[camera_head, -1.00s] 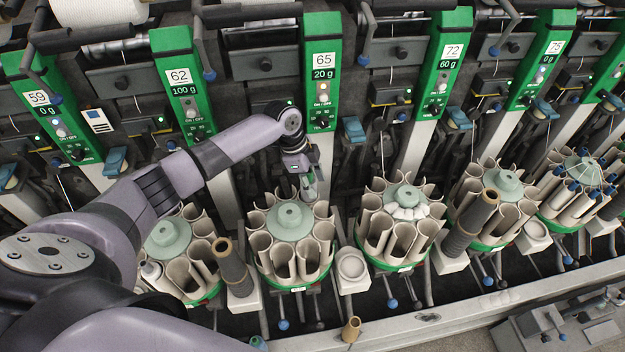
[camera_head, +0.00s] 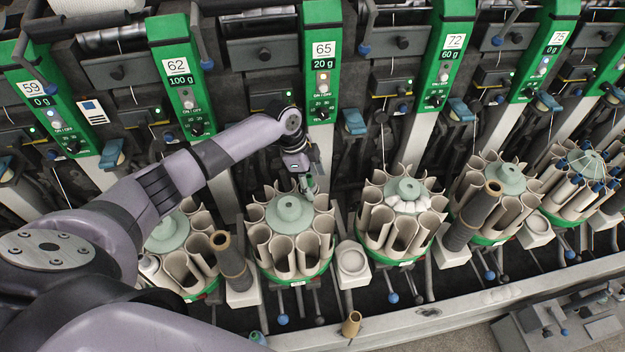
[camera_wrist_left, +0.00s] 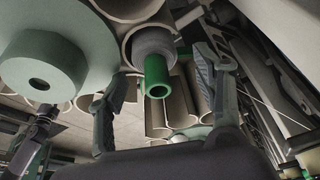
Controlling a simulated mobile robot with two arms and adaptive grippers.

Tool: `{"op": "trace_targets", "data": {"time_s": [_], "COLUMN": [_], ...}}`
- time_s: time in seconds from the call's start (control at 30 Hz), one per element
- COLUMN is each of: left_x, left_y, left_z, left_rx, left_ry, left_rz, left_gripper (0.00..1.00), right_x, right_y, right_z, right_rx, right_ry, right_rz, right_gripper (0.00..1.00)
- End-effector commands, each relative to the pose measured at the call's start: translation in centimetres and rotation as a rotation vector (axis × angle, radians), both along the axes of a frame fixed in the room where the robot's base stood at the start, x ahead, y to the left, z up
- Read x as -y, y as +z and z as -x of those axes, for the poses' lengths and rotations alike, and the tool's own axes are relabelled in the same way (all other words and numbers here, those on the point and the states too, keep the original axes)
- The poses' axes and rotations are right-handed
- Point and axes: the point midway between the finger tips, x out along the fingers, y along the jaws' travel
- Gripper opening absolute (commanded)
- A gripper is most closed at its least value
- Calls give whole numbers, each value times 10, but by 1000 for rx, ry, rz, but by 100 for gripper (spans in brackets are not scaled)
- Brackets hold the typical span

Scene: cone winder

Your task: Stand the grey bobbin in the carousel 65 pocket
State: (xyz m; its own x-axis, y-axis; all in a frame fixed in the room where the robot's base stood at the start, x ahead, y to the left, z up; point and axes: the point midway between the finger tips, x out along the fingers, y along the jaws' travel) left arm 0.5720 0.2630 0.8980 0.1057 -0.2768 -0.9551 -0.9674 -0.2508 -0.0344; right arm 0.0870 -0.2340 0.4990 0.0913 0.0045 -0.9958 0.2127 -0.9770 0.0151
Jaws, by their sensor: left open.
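The carousel under the column numbered 65 has a ring of beige pockets and a pale green hub (camera_head: 289,213). My left gripper (camera_head: 304,186) is at the back of this carousel, behind the hub. In the left wrist view, the grey bobbin (camera_wrist_left: 153,42) with its green tube (camera_wrist_left: 156,76) sits inside a round beige pocket. The green tube sticks out of the pocket toward the camera. The left gripper's fingers (camera_wrist_left: 162,66) are spread apart, one on each side of the bobbin, with gaps visible. In the head view the bobbin is mostly hidden by the gripper. My right gripper is not in view.
Neighbouring carousels stand close on both sides, including the one under 72 (camera_head: 403,189). A dark bobbin (camera_head: 228,256) stands upright at the front left and another (camera_head: 476,211) to the right. A small tan cone (camera_head: 351,324) is on the front rail.

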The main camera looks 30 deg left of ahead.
Motion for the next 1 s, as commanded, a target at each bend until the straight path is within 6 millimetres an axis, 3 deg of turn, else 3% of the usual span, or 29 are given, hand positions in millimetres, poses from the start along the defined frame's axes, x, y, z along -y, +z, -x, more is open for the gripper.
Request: {"op": "trace_targets", "data": {"time_s": [0.23,0.7,1.0], "left_x": [-3,-28,-33], "left_y": [9,96,115], "left_z": [0,10,13], "left_rx": [2,3,0], "left_ry": [0,0,1], "left_rz": [0,-1,0], "left_gripper": [61,61,61], "right_x": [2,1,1], "right_y": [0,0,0], "right_z": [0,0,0], "right_rx": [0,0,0], "right_ry": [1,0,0], "right_rz": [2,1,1], "right_gripper": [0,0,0]}}
